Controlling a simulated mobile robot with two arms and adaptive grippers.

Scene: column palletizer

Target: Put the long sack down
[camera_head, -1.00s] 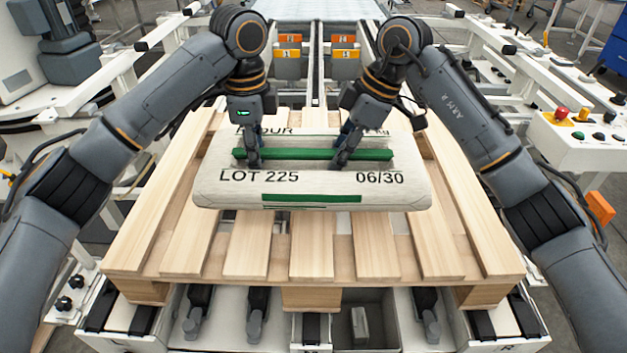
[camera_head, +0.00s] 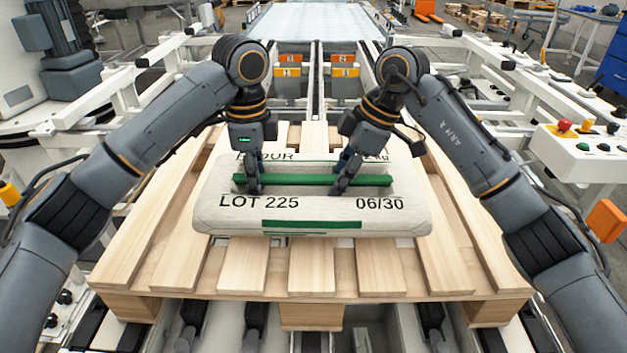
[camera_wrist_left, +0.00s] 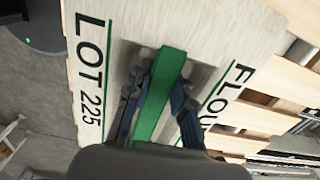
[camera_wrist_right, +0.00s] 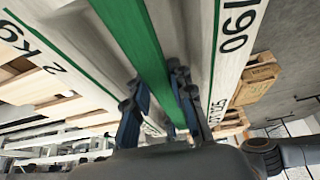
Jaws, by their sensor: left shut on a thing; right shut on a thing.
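The long sack (camera_head: 325,207), pale with green bands and the print LOT 225, lies level across the pallet (camera_head: 390,265), over its middle slats. Whether its underside touches the slats cannot be told. A raised green strip (camera_head: 312,181) runs along its top. My left gripper (camera_head: 253,187) is shut on this strip near its left end, and my right gripper (camera_head: 340,185) near its right part. The left wrist view shows the fingers (camera_wrist_left: 158,100) on either side of the strip; the right wrist view shows the fingers (camera_wrist_right: 155,95) beside it too.
The wooden pallet has bare slats left, right and in front of the sack. A roller conveyor (camera_head: 312,22) lies behind, with orange and yellow number tags (camera_head: 288,59) before it. A white control box (camera_head: 580,145) with buttons stands at the right. White frame rails flank the pallet.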

